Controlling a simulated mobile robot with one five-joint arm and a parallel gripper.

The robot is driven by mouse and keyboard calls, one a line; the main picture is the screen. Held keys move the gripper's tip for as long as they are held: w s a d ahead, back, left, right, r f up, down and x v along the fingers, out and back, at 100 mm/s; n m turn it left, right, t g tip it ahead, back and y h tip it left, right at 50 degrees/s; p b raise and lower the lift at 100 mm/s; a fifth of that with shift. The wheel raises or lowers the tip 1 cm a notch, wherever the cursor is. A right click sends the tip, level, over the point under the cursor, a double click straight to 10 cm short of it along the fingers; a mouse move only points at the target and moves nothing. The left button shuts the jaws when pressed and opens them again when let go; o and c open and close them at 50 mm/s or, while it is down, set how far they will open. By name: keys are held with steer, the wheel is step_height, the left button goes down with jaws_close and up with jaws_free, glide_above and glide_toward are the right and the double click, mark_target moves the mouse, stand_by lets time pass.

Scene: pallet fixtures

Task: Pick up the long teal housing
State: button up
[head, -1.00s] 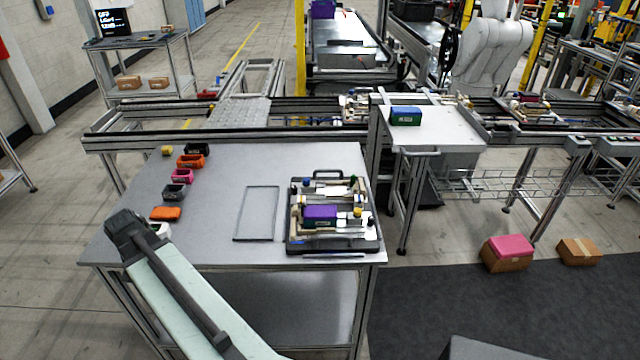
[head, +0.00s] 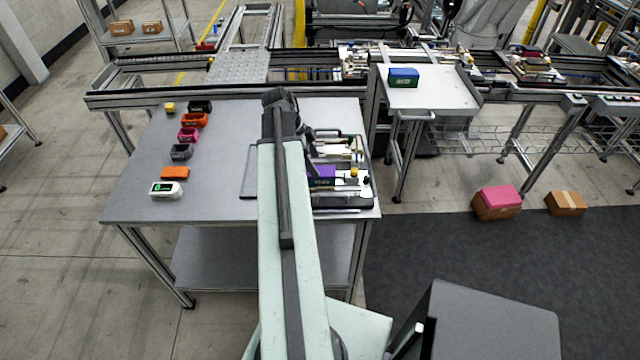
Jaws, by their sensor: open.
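No clearly teal, long housing can be singled out. The closest in look is a box with a blue top and a dark green front (head: 403,78), standing on the white side table (head: 430,98) at the upper right. My arm reaches up the middle of the head view, over the grey workbench, and its dark end is well left of that box. My gripper's fingers do not show; they may be hidden behind the arm's end. A purple block (head: 321,176) sits in the fixture pallet (head: 362,195) on the workbench, partly covered by my arm.
Small housings line the workbench (head: 215,160) at left: yellow (head: 169,107), black (head: 200,107), orange (head: 194,120), pink (head: 187,134), grey (head: 181,152), orange (head: 174,172) and white (head: 166,190). A conveyor (head: 180,95) runs behind. Cartons (head: 497,206) stand on the floor at right.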

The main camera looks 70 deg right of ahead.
steer(key=shift+f, duration=0.15)
steer(key=b+x, duration=0.4)
steer(key=x, duration=0.1)
steer(key=shift+w+f+b, duration=0.1)
steer(key=shift+f+b, duration=0.15)
steer(key=shift+b, duration=0.15)
steer(key=shift+r, duration=0.25)
steer(key=c, duration=1.6)
step_height(320, 180, up, 10)
steer(key=p, duration=1)
